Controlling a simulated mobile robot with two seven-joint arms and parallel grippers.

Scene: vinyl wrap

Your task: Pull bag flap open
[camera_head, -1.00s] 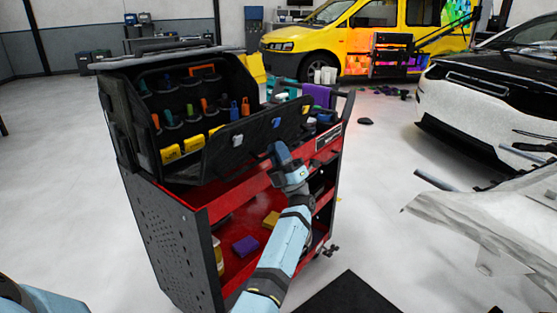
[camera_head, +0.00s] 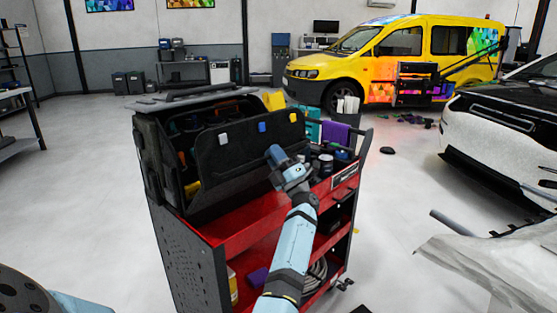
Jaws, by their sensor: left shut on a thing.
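The black tool bag (camera_head: 160,160) stands on top of the red and black cart. Its front flap (camera_head: 235,148) is a wide dark panel with white, blue and yellow tabs along its upper part. It stands tilted across the front and hides most of the tool pockets behind it. My left gripper (camera_head: 273,157) is at the flap's lower right part, shut on the flap. The exact grip is small and partly hidden by the gripper body. My right gripper is not in view.
The cart's red top shelf (camera_head: 245,222) is clear in front of the bag.

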